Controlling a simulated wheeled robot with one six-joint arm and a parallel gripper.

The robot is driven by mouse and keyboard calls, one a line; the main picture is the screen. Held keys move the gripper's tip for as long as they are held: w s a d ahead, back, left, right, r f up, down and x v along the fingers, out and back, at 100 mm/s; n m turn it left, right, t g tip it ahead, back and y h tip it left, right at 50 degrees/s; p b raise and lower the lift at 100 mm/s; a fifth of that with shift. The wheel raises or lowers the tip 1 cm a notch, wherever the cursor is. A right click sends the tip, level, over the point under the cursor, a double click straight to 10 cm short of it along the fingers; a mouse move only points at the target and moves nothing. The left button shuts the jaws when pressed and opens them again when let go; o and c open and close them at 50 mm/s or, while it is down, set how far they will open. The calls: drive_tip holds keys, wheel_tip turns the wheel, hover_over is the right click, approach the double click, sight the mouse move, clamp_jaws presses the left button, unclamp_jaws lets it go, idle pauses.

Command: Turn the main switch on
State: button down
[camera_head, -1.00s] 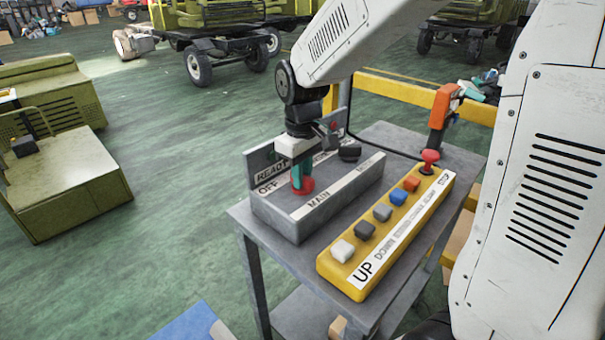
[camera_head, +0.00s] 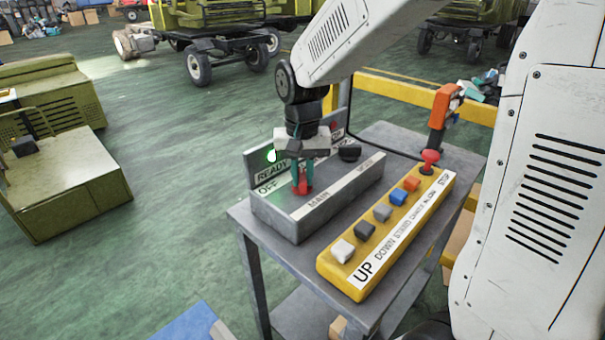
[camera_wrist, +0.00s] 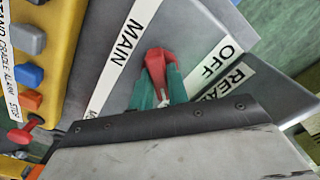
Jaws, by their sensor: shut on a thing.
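The red main switch (camera_head: 305,187) sits on the grey switch box (camera_head: 290,228), between the MAIN and OFF labels. My gripper (camera_head: 303,180) points down over it, with its teal fingers shut on the red switch. In the wrist view the red switch (camera_wrist: 157,66) shows between the teal fingertips (camera_wrist: 162,84). A green lamp (camera_head: 271,156) glows above the READY label on the box's back panel. A dark knob (camera_head: 350,152) sits on the same box, to the right of the gripper. The gripper partly hides the labels behind it.
A yellow button panel (camera_head: 385,233) with several coloured buttons and a red STOP knob (camera_head: 430,157) lies beside the box on the grey cart (camera_head: 395,140). An orange-handled tool (camera_head: 441,110) stands at the cart's back.

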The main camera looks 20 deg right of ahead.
sight(302, 175)
drive_tip(key=shift+w+m, duration=0.1)
drive_tip(key=shift+m, duration=0.3)
drive_tip(key=c, duration=1.4)
unclamp_jaws()
drive_tip(key=shift+o, duration=0.2)
drive_tip(key=shift+r, duration=0.1)
wheel_tip(302, 175, up, 8)
drive_tip(key=shift+f, duration=0.15)
drive_tip(key=s+d+n, duration=0.1)
drive_tip(key=s+n, duration=0.1)
drive_tip(key=s, duration=1)
drive_tip(key=s+d+n+t, duration=0.1)
drive_tip(key=s+d+n, duration=0.1)
drive_tip(key=s, duration=1)
drive_tip(key=shift+n, duration=0.4)
